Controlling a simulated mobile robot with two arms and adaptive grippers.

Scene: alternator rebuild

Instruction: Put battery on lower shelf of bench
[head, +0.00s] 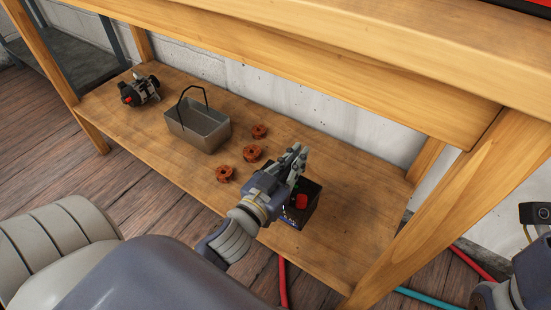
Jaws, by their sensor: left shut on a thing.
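The battery (308,210) is a small black box with a red cap on top. It is at the lower shelf (340,245) of the wooden bench (400,85), right of the middle; whether its base touches the shelf I cannot tell. My left gripper (296,165) is over the battery's left side and shut on it, hiding part of it. The exact grip on the battery is hard to see. Part of my right arm shows at the right edge, but its fingers cannot be made out.
On the lower shelf, a grey metal bin (198,128) with a handle, several copper-coloured parts (252,152) and an alternator (140,90) stand to the left. The bench leg (450,205) rises at the right. Red (282,280) and teal (425,298) hoses lie by the floor. The shelf right of the battery is clear.

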